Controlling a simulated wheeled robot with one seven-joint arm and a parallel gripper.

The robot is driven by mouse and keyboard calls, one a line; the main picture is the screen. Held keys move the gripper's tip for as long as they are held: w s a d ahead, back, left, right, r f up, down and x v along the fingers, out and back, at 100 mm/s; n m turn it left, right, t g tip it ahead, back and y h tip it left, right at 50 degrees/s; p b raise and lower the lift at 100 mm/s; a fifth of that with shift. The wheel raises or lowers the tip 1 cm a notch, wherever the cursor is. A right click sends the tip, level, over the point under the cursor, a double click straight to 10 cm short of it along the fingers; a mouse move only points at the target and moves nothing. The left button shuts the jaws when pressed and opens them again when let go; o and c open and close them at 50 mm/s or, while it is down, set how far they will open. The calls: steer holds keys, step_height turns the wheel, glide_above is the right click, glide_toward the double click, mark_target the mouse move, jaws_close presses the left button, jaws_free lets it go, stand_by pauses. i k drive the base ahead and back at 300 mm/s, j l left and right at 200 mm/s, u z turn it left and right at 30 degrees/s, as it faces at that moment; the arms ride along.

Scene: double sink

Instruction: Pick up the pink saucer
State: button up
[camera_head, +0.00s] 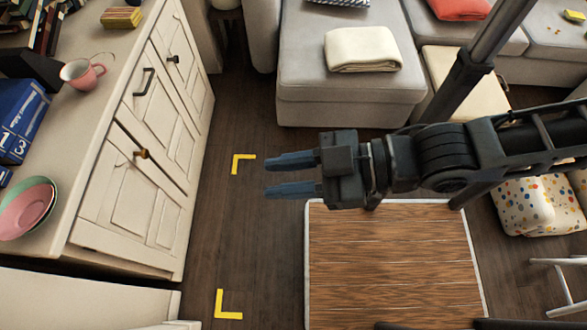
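The pink saucer (24,211) is at the left edge of the view, on the cream counter (75,160). It is tilted slightly and sits in or over a green dish (52,187), whose rim shows around it. A pink cup (81,74) stands farther back on the same counter. My gripper (290,176) is out over the floor, well to the right of the counter and far from the saucer. Its two fingers point left, are apart, and have nothing between them.
The cabinet front (150,150) with dark handles lies between my gripper and the saucer. A blue box (20,120) stands behind the saucer, and books (45,22) are farther back. A sofa (345,85) is at the back. Dark floor with yellow corner marks is clear.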

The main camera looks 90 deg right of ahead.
mark_target(23, 213)
steer(key=i+j+z, duration=0.1)
steer(key=z, duration=0.25)
steer(key=i+j+z, duration=0.15)
steer(key=z, duration=0.2)
steer(key=j+z, duration=0.15)
steer(key=z, duration=0.2)
steer(key=i, duration=0.05)
